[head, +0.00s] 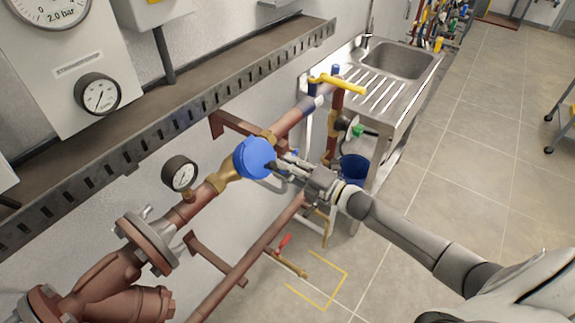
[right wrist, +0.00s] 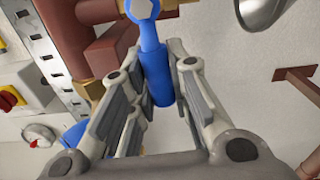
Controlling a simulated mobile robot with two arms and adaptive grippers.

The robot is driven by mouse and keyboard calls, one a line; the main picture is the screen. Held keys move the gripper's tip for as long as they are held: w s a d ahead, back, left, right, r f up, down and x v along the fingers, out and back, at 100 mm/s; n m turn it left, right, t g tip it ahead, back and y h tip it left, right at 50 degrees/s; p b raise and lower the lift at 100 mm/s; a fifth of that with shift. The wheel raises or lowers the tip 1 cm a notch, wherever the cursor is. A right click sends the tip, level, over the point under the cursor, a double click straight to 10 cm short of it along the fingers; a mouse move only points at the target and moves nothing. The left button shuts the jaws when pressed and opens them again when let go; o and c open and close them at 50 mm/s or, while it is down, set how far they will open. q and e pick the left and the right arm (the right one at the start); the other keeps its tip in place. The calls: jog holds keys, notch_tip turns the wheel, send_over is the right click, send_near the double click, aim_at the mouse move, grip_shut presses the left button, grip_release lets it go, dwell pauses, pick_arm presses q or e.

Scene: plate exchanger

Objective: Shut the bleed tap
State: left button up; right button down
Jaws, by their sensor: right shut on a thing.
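A blue tap lever (right wrist: 157,75) with a ring end around a grey hex nut shows in the right wrist view, on brown and brass pipework. My right gripper (right wrist: 156,62) has its two fingers on either side of the lever's grip and is shut on it. In the head view my right gripper (head: 287,165) is beside the round blue cap (head: 254,158) on the pipe and hides most of the lever. I cannot tell from any label whether this lever is the bleed tap. My left gripper is not in view.
A yellow lever (head: 340,84) sits on the pipe behind, near the steel sink (head: 395,62). A red-handled tap (head: 284,242) is low down over floor marked in yellow. A gauge (head: 181,174) and a slotted rail (head: 150,136) are at left.

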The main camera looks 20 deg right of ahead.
jog(key=shift+r+m, duration=0.2)
jog(key=shift+m, duration=0.2)
jog(key=c, duration=1.3)
grip_release()
jog(key=shift+w, duration=0.1)
jog(key=shift+c, duration=0.2)
jog(key=v, duration=0.8)
jog(key=shift+f, duration=0.1)
